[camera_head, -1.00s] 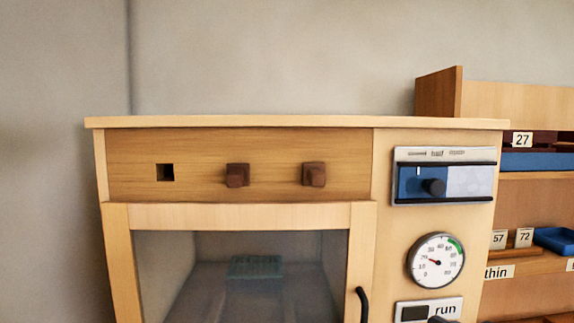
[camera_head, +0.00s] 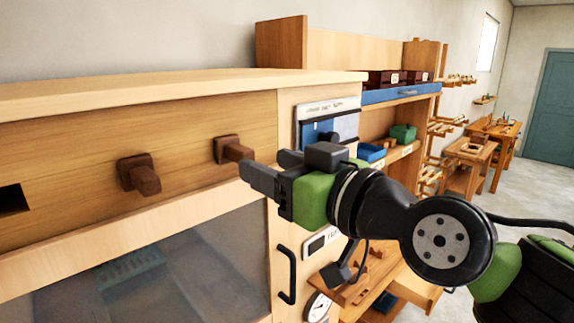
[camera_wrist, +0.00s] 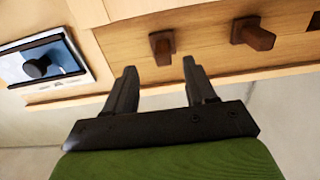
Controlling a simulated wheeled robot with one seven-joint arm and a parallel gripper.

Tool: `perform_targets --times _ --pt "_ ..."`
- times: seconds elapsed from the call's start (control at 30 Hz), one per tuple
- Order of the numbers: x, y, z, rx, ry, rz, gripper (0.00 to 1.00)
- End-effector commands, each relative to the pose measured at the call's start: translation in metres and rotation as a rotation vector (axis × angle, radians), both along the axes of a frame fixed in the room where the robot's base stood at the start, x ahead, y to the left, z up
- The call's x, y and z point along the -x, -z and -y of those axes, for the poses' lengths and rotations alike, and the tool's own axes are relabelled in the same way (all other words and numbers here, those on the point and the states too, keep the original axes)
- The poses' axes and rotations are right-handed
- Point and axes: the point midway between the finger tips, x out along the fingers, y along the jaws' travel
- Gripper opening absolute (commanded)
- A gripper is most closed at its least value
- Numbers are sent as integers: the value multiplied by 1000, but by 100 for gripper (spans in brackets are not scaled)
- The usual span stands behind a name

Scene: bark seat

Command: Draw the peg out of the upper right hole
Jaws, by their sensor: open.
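The right peg (camera_head: 232,149), dark brown with a square collar, sticks out of the wooden panel (camera_head: 75,145) at the top of the cabinet. In the wrist view this peg (camera_wrist: 162,45) lies just beyond and between the lines of the two fingertips. My gripper (camera_head: 272,168) is open and empty, just right of and slightly below the peg in the head view. Its fingers (camera_wrist: 160,68) appear apart from the peg. A second brown peg (camera_head: 139,175) sits in the middle hole, left of the first. The left hole (camera_head: 12,200) is empty and dark.
Below the panel is a glass door (camera_head: 150,270) with a black handle (camera_head: 286,275). A control panel with a dark knob (camera_wrist: 37,67) is beside the pegs. Shelves (camera_head: 345,50) with trays stand to the right. The cabinet top (camera_head: 150,90) is bare.

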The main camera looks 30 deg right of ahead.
Motion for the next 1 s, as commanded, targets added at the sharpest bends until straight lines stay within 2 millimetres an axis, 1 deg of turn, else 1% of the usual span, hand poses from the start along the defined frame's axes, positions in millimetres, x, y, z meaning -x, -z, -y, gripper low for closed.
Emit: perform_targets --times 0.03,0.13,0.3,0.5,0.63,0.87,0.97,1.0 --pt "-7 -2 -4 4 -4 -2 55" --pt "-20 -3 -8 3 -5 -1 55" --pt "-42 1 -15 4 1 -2 55" --pt "-62 0 -21 1 0 -1 55" --pt "-66 0 -22 1 0 0 55" --pt "-67 -1 -22 0 0 0 55" --pt "-67 -1 -22 1 -1 0 42" --pt "-67 -1 -22 0 -1 0 35"
